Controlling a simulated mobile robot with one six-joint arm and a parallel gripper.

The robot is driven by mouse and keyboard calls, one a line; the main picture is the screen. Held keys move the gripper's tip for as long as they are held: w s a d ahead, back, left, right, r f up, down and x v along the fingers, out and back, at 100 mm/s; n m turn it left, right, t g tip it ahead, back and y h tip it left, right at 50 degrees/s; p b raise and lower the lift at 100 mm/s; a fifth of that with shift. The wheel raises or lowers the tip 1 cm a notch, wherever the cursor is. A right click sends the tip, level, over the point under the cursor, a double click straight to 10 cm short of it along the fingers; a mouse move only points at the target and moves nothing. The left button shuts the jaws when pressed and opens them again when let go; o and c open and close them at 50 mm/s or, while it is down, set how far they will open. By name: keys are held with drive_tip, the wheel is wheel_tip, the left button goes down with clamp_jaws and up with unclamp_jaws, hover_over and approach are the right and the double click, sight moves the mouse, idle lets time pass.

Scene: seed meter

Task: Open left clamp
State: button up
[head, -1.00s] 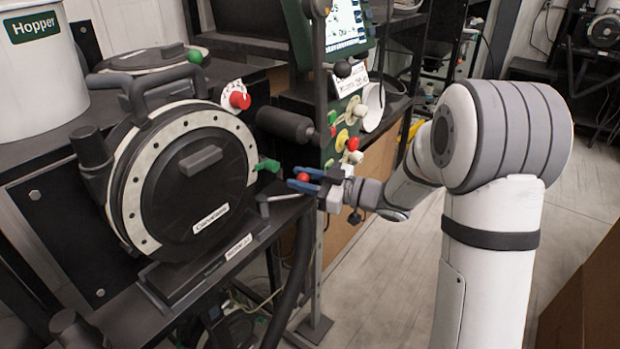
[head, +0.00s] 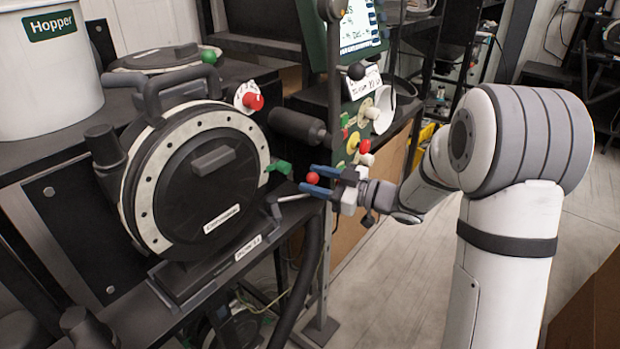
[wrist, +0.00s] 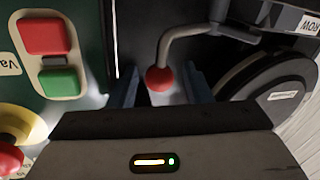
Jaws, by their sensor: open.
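The clamp lever (head: 292,198) is a grey bent rod ending in a red ball (head: 312,178), at the right side of the round black meter housing (head: 200,185). I cannot tell for sure that this is the left clamp. My gripper (head: 307,179) is open, with its blue fingers either side of the red ball. In the wrist view the red ball (wrist: 159,80) sits between the two fingers with gaps on both sides, and the grey rod (wrist: 190,32) runs up and right from it. Whether a finger touches the ball is not clear.
A green knob (head: 279,167) and a red knob (head: 252,101) are on the housing's right side. The control panel (head: 352,130) with coloured buttons stands close behind my gripper. A black cylinder (head: 298,127) juts out above. The white hopper (head: 45,85) is at left.

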drive_tip(key=v, duration=0.6)
drive_tip(key=shift+d, duration=0.4)
